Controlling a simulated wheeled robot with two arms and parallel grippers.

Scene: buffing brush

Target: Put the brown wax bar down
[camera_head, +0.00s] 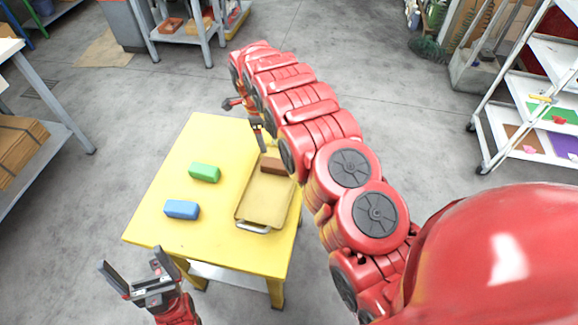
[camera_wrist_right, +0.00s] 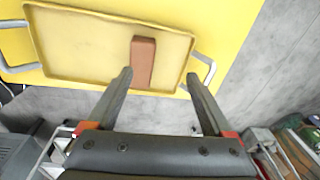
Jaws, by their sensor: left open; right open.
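The brown wax bar (camera_head: 271,165) lies in the shallow yellow tray (camera_head: 257,208), toward the tray's far end. In the right wrist view the brown wax bar (camera_wrist_right: 143,62) rests on the tray floor, close to the wall nearest the gripper. My right gripper (camera_head: 244,126) is open and empty beyond the far end of the tray. Its spread fingertips (camera_wrist_right: 158,77) show in the right wrist view with the bar's near end between them in the picture, apart from it. My left gripper (camera_head: 137,265) is open and empty in front of the table's near left corner.
A green bar (camera_head: 204,172) and a blue bar (camera_head: 182,209) lie on the yellow table (camera_head: 165,180), left of the tray. The tray has metal handles at its ends. My right arm passes over the table's right side. Shelves stand at the far right (camera_head: 530,110).

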